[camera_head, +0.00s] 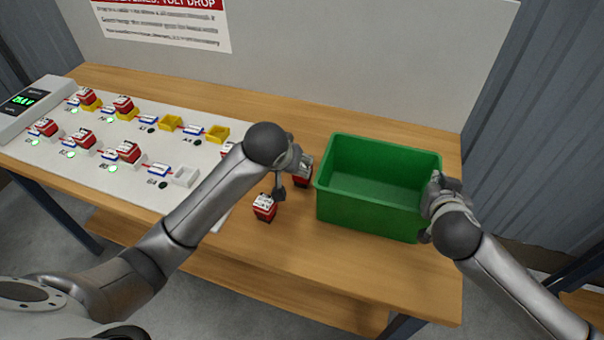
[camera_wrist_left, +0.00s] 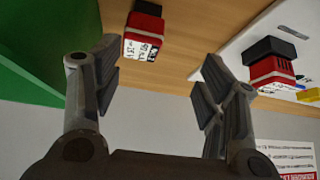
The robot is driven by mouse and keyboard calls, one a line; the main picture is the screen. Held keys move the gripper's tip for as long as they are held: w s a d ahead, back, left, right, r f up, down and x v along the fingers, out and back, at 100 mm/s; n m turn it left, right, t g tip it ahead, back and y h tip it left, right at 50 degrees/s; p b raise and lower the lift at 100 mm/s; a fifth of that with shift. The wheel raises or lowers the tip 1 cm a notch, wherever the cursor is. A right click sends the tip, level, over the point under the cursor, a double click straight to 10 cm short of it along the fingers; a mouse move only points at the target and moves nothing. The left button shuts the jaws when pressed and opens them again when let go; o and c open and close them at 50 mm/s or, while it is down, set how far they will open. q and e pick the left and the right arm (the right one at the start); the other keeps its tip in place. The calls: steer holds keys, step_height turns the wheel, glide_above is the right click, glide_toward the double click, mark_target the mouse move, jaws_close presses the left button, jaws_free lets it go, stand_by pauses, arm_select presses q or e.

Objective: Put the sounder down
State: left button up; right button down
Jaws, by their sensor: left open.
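A small red sounder (camera_head: 264,207) with a white printed label stands on the bare wood of the bench, just in front of my left gripper. Another red sounder (camera_head: 302,172) stands behind that gripper, close to the green bin's left wall, and is partly hidden. My left gripper (camera_head: 285,180) is open. In the left wrist view its fingers (camera_wrist_left: 160,95) are apart with nothing between them, and a red sounder (camera_wrist_left: 145,32) is beyond them; I cannot tell which one. My right gripper (camera_head: 432,208) is at the green bin's right wall; whether its fingers are closed on it is unclear.
The green bin (camera_head: 365,210) looks empty. A white board (camera_head: 105,172) on the left carries several red units, blue-and-white parts, and yellow and white holders. A display box (camera_head: 35,103) stands at its left end. A pale panel (camera_head: 340,60) rises behind. Front bench wood (camera_head: 300,245) is clear.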

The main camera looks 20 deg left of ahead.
arm_select(q)
step_height(320, 180, up, 3)
steer(key=d+g, duration=0.1)
steer(key=g, duration=0.1)
steer(key=m, duration=0.1)
glide_above(299, 181)
steer(key=shift+g+h, duration=0.3)
steer(key=shift+h, duration=0.1)
step_height(299, 181, down, 6)
steer(key=shift+a+r, duration=0.1)
steer(key=shift+r, duration=0.1)
steer(key=shift+d+x, duration=0.2)
steer(key=shift+x, duration=2.8)
steer(key=shift+r, duration=0.1)
steer(key=c, duration=1.3)
